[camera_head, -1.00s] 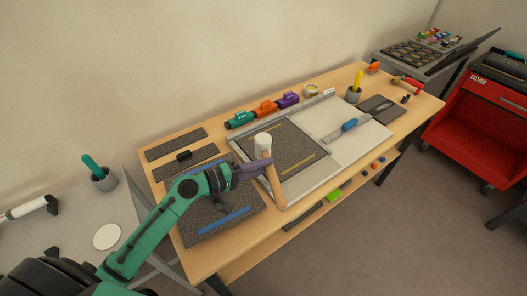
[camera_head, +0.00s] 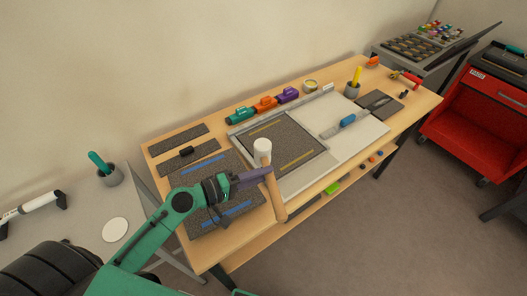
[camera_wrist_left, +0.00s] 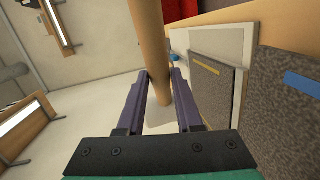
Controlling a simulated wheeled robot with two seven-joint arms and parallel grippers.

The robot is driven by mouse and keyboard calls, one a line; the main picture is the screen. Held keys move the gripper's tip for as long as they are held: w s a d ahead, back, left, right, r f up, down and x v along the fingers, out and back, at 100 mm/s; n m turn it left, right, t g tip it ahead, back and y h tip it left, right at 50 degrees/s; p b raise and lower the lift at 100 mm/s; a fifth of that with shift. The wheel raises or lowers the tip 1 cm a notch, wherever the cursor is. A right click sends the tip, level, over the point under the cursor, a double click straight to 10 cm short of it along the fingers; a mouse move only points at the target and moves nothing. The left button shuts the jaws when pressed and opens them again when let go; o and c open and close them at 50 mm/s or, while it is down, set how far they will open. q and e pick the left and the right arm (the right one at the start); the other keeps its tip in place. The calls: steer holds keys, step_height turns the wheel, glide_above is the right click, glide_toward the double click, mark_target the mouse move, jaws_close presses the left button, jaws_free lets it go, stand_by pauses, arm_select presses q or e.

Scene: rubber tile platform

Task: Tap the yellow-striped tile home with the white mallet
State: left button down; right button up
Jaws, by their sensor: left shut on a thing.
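The white mallet has a white head (camera_head: 263,147) and a wooden handle (camera_head: 275,199). My left gripper (camera_head: 268,172) is shut on the handle just below the head. In the left wrist view the handle (camera_wrist_left: 149,40) runs between the purple fingers (camera_wrist_left: 159,82). The yellow-striped dark tile (camera_head: 288,140) lies on the pale board, and the mallet head overlaps its left part in the head view. I cannot tell the gap between head and tile. The tile also shows in the left wrist view (camera_wrist_left: 208,92), right of the fingers. My right gripper is not in view.
A blue-handled tool (camera_head: 347,121) lies on the board's right part. A grey cup (camera_head: 352,90) stands at the back right.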

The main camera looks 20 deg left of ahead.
arm_select(q)
steer(key=w+a+f+b, duration=0.1)
steer(key=w+b, duration=0.2)
steer(key=w+a+f+b, duration=0.1)
steer(key=w+f+b, duration=0.1)
steer(key=w+b, duration=0.1)
steer(key=w+a+f+b, duration=0.1)
steer(key=w+b, duration=0.2)
steer(key=w, duration=0.2)
steer(key=shift+w+f, duration=0.25)
steer(key=shift+f, duration=0.15)
steer(key=shift+r, duration=0.2)
